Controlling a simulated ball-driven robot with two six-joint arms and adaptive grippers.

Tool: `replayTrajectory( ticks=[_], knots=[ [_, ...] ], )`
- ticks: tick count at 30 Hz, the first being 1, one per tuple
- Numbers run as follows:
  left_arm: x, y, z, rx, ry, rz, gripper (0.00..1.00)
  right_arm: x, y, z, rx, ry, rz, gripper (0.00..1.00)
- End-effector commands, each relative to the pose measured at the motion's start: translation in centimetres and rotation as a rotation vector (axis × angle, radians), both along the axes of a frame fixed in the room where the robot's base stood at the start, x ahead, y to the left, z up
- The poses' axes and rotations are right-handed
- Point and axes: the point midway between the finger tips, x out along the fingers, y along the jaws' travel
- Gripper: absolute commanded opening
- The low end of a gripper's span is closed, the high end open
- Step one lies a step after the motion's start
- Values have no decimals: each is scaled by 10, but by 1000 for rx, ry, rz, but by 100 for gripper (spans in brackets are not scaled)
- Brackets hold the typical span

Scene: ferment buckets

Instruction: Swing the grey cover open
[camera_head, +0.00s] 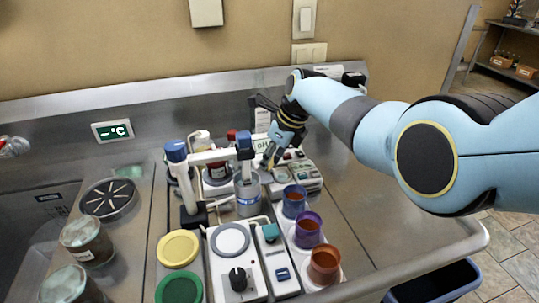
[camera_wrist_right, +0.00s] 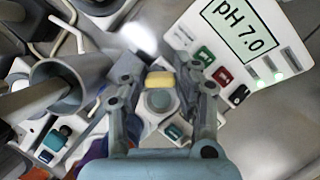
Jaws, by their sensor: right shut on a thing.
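The grey cover (camera_wrist_right: 158,100) sits on a small white device, with a yellow piece (camera_wrist_right: 160,78) at its far edge, between my right fingertips. My right gripper (camera_wrist_right: 161,76) is shut on this yellow-edged part. In the head view, my right gripper (camera_head: 268,160) reaches down from the right onto the white device (camera_head: 297,174) at the back of the bench. The fingers and wrist hide much of the cover there, so its angle is hard to tell.
A pH meter (camera_wrist_right: 245,35) stands close by my right gripper. A stand with blue clamps (camera_head: 208,156) and a grey beaker (camera_head: 247,193) are to the left. Several coloured cups (camera_head: 307,229) are in front. The steel bench (camera_head: 375,210) is clear at right.

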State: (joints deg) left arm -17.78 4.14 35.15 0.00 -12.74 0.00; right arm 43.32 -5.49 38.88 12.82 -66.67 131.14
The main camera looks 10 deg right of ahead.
Motion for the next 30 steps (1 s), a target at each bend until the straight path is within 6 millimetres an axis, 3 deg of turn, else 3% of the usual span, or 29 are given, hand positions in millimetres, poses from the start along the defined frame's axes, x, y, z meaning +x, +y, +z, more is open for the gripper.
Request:
replayTrajectory(
  ticks=[8,9,13,24,30],
  knots=[
    [10,7,1,8,-14,-3,40,0,0,0,1,2,-2,0],
    [13,7,1,8,-18,-4,40,0,0,0,2,1,-2,34],
    [19,7,2,7,-29,-3,40,0,0,0,1,1,-1,51],
    [12,8,1,9,-18,-4,40,-1,-1,3,2,0,-1,52],
    [13,7,1,8,-19,-3,40,-6,-7,23,1,-2,-1,52]
  ],
)
